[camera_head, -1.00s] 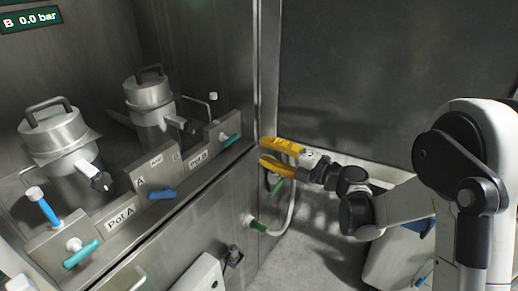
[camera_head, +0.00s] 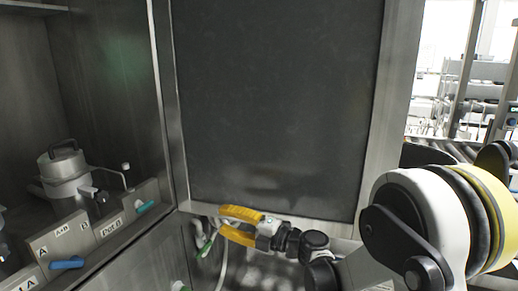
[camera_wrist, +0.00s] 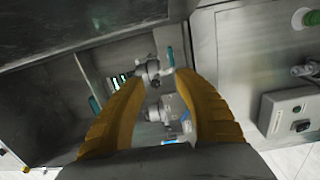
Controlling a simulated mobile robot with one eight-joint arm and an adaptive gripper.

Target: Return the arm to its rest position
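My gripper (camera_head: 226,223) is at the end of my white and black arm, in front of the lower edge of a dark door panel in the head view. Its two yellow fingers are spread apart with nothing between them. In the wrist view the fingers (camera_wrist: 159,80) are also apart, and the washer's pots and valves show beyond the gap. The gripper appears clear of the panel and the bench, though the exact distance is hard to tell.
A steel pot (camera_head: 65,172) stands in the cabinet at left, behind a ledge with a blue handle (camera_head: 67,263) and a teal handle (camera_head: 146,207). The dark door panel (camera_head: 275,100) stands open at centre. A control box (camera_wrist: 287,112) shows in the wrist view. Roller racks (camera_head: 470,110) stand at right.

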